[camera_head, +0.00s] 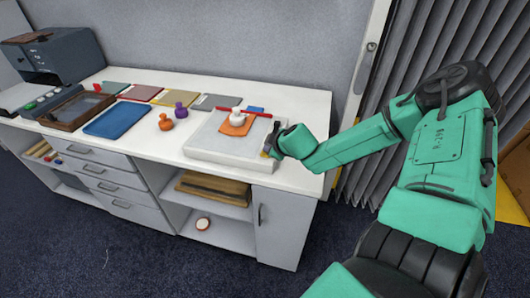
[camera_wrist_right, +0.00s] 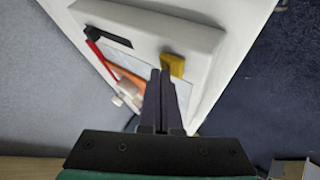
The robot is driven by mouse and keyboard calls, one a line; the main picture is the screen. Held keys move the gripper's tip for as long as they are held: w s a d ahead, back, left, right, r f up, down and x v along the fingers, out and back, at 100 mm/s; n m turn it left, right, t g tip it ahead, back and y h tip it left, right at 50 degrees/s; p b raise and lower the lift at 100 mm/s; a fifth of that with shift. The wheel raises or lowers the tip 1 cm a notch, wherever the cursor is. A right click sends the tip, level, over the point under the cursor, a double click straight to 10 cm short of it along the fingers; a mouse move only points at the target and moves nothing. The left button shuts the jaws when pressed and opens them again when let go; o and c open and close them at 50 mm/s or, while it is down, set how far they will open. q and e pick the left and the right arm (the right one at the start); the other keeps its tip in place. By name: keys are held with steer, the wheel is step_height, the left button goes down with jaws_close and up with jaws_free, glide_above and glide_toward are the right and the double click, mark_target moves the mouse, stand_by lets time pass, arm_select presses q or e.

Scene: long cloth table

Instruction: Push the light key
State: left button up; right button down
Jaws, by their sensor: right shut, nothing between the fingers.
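A white slab-like box (camera_head: 210,153) lies at the right end of the table, and it also shows in the wrist view (camera_wrist_right: 150,22). A yellow block-shaped key (camera_wrist_right: 172,65) sits on the box beside my fingertips. A black piece (camera_wrist_right: 101,36) is farther along the same box. I cannot tell from a label which one is the light key. My right gripper (camera_head: 269,148) is over the box's right edge; in the wrist view its fingers (camera_wrist_right: 160,72) are shut and empty, close to the yellow key. I cannot tell whether they touch it. My left gripper is not in view.
On the box are an orange sheet (camera_head: 237,127), a red bar (camera_head: 228,109) and a white knobbed object (camera_head: 238,117). Purple (camera_head: 181,110) and orange (camera_head: 165,122) knobbed objects, a blue tray (camera_head: 117,120) and a brown tray (camera_head: 76,108) stand to the left.

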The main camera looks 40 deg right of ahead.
steer(key=shift+f, duration=0.2)
steer(key=shift+r+p, duration=0.65)
steer(key=shift+r, duration=0.25)
step_height(320, 180, up, 6)
steer(key=p, duration=0.5)
steer(key=shift+p, duration=0.3)
